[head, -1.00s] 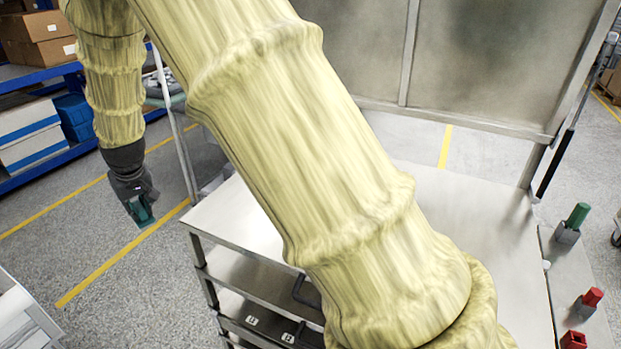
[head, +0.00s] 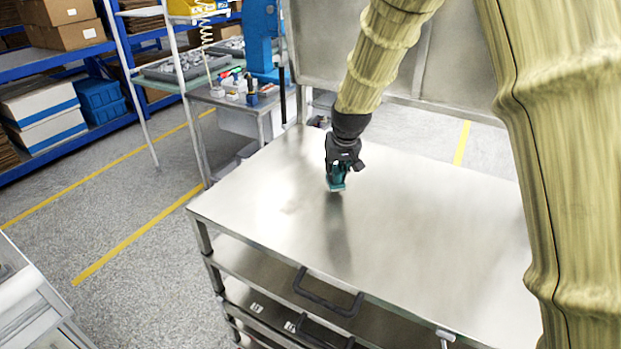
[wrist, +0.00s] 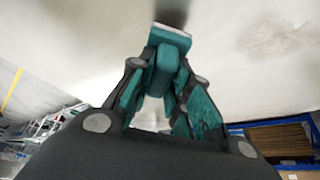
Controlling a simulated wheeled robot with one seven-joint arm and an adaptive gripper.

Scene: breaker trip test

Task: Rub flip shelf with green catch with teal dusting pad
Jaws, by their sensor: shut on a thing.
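My gripper (head: 338,172) hangs fingers down over the middle-left of a flat steel top (head: 420,220). It is shut on the teal dusting pad (head: 336,186), which also shows between the fingers in the wrist view (wrist: 171,38). The pad looks close above the steel, over a dark reflection; I cannot tell if it touches. A faint brownish smudge (head: 291,207) lies on the steel left of the pad, and it shows in the wrist view (wrist: 268,40). No green catch shows now; my arm covers the right side, so I cannot confirm which surface is the flip shelf.
An upright steel panel (head: 430,60) stands along the back of the top. Lower tiers with black handles (head: 328,292) are below the front edge. A workbench (head: 240,98) with small items stands behind left, and blue shelving (head: 60,70) is farther left.

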